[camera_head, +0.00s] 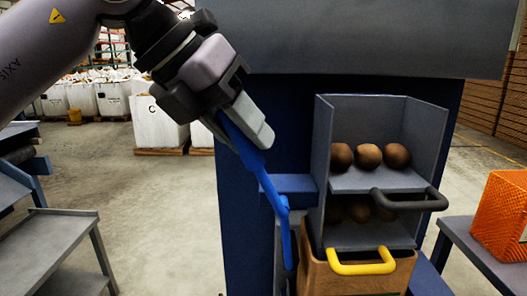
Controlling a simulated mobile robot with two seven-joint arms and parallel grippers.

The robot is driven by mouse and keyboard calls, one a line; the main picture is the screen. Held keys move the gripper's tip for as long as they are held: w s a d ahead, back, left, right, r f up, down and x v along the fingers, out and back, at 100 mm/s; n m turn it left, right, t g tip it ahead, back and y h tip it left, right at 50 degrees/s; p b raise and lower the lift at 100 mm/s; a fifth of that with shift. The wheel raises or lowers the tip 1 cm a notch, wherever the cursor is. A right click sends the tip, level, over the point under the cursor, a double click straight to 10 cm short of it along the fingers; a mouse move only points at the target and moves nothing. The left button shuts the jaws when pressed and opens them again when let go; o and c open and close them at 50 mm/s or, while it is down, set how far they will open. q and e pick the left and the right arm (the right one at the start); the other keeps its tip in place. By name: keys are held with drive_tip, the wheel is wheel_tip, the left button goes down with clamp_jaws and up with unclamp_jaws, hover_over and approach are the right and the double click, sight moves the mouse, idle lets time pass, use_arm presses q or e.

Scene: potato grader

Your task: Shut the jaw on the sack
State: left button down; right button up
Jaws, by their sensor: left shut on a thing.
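My left gripper (246,122) comes in from the top left and is shut on the upper end of a blue lever (274,190). The lever slants down to the right, then hangs straight beside the grader's bagging chute. An open brown sack (312,272) stands under the chute, its lower part cut off by the picture's edge. A yellow handle (361,268) shows in front of the sack's mouth. I cannot tell whether a jaw grips the sack's rim. My right gripper is not in view.
A grey two-level chute (324,135) holds several potatoes (368,156). A dark handle (410,200) juts out in front. A grey bench (48,245) is at the left, with open floor between.

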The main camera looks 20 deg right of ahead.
use_arm(q)
drive_tip(key=a+h+b, duration=0.1)
drive_tip(key=a+f+h+b, duration=0.1)
drive_tip(key=b, duration=0.1)
drive_tip(key=shift+w+a+f, duration=0.15)
drive_tip(key=shift+w+f, duration=0.15)
drive_tip(key=shift+w, duration=0.1)
drive_tip(key=shift+f, duration=0.1)
drive_tip(key=c, duration=1)
unclamp_jaws()
drive_tip(key=shift+a+n, duration=0.1)
drive_tip(key=shift+n, duration=0.2)
drive_tip(key=shift+o, duration=0.6)
drive_tip(key=shift+w+a, duration=0.1)
drive_tip(key=shift+a, duration=0.1)
drive_tip(key=shift+d, duration=0.1)
